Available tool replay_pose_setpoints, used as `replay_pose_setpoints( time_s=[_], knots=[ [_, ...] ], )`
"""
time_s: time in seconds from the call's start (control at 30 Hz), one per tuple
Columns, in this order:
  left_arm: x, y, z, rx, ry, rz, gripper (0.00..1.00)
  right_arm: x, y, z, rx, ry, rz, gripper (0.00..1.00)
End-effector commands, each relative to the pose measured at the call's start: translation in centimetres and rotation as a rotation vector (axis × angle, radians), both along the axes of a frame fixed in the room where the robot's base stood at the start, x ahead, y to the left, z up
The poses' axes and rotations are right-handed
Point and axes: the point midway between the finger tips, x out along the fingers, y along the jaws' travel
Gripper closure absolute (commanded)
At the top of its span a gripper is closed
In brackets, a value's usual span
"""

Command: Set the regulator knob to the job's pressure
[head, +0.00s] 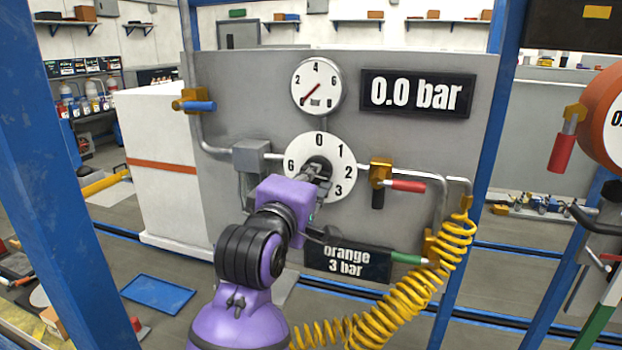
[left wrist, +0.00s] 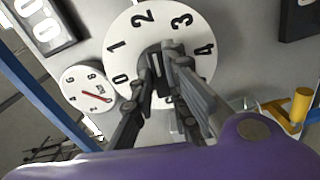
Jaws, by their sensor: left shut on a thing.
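The regulator knob (left wrist: 157,68) is dark and sits at the centre of a white numbered dial (head: 339,152) on the grey panel. My left gripper (head: 319,170) is at the knob, with its fingers closed on it; the left wrist view also shows the fingers (left wrist: 160,62) on either side of it. The gripper hides most of the knob in the head view. The round gauge (head: 318,86) has its red needle at the low end. The display (head: 416,93) reads 0.0 bar. A black sign (head: 346,262) reads "orange 3 bar". My right gripper is not in view.
A valve with a red handle (head: 407,186) is right of the dial, and one with a blue handle (head: 199,106) is upper left. A coiled yellow hose (head: 452,250) hangs at lower right. Blue posts (head: 62,180) frame the panel.

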Motion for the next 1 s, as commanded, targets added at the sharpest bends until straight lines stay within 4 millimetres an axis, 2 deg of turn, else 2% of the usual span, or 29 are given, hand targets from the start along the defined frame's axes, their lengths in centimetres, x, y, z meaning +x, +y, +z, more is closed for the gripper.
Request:
replay_pose_setpoints(
  time_s=[0.6, 1.0],
  knots=[
    [0.01, -0.01, -0.07, 0.466, -0.149, -0.001, 1.00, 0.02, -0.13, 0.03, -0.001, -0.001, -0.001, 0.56],
    [0.01, 0.01, -0.09, 0.607, -0.195, -0.001, 1.00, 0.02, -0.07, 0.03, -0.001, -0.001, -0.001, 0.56]
  ],
)
